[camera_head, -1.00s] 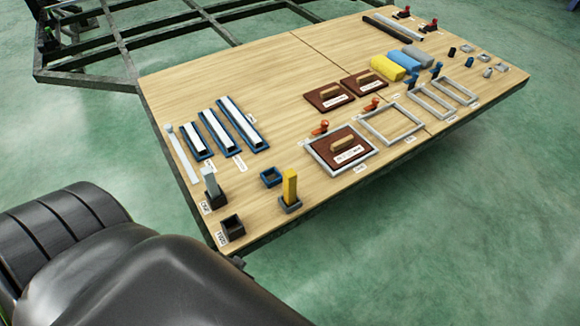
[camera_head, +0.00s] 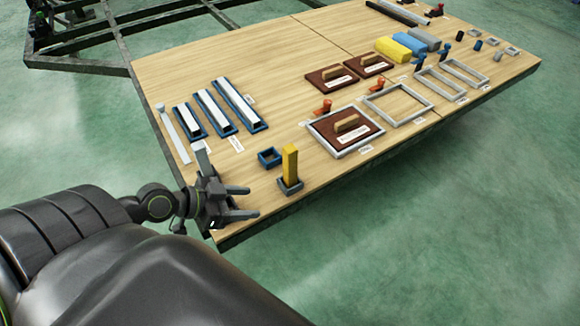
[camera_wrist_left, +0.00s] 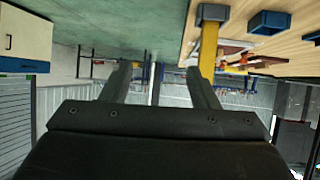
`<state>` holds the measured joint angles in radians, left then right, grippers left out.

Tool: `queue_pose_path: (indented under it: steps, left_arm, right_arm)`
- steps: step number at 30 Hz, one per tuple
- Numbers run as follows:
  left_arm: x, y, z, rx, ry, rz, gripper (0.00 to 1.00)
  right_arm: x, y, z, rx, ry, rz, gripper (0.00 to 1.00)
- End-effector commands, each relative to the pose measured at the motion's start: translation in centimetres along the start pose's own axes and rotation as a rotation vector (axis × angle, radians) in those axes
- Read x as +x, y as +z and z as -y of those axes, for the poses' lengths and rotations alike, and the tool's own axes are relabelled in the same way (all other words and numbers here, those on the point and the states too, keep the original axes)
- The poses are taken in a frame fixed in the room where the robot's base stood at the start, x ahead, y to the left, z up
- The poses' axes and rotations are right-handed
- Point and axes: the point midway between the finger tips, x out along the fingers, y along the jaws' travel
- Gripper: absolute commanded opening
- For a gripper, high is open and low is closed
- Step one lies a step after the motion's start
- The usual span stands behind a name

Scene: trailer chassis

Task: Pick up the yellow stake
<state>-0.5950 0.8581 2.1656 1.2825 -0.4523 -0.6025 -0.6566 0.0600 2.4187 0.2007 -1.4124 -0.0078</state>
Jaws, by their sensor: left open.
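The yellow stake (camera_head: 290,164) stands upright in a small dark grey square socket (camera_head: 291,187) near the front edge of the wooden table. My left gripper (camera_head: 252,202) is open and empty, just left of the stake, with its fingers pointing toward it and apart from it. In the left wrist view the stake (camera_wrist_left: 208,48) shows upside down beyond the right finger, off to the right of the gap between the fingertips (camera_wrist_left: 159,70). My right gripper is out of view.
A blue square socket (camera_head: 269,157) sits just behind the stake. A grey stake (camera_head: 202,157) stands partly hidden behind my left gripper. A framed brown board (camera_head: 368,133) lies to the right. The table's front edge (camera_head: 300,204) is close by.

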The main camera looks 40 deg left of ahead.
Motion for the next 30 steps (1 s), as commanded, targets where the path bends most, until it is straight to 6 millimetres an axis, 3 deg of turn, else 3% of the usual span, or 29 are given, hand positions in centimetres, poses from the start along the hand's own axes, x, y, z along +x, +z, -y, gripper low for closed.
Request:
queue_pose_path:
  steps: [3,9,14,20,30]
  left_arm:
    - [-1.0,-1.6,3.5,-0.011,-0.054,-0.070,0.55]
    - [-2.1,-3.3,7.2,-0.032,-0.137,-0.135,0.55]
    - [-1.9,-3.9,8.1,-0.038,-0.156,-0.153,0.55]
    - [-0.2,-4.3,8.3,-0.041,-0.155,-0.154,0.55]
    - [4.7,-4.8,8.9,-0.042,-0.153,-0.153,0.55]
  right_arm:
    - [0.2,0.3,0.6,0.018,-0.030,-0.006,0.36]
    - [0.5,0.4,1.1,0.033,-0.057,-0.014,0.36]
    - [0.7,0.6,1.1,0.038,-0.056,-0.002,0.36]
    - [1.4,1.0,0.6,0.044,-0.035,0.037,0.36]
    - [2.2,1.5,0.2,0.047,-0.018,0.066,0.36]
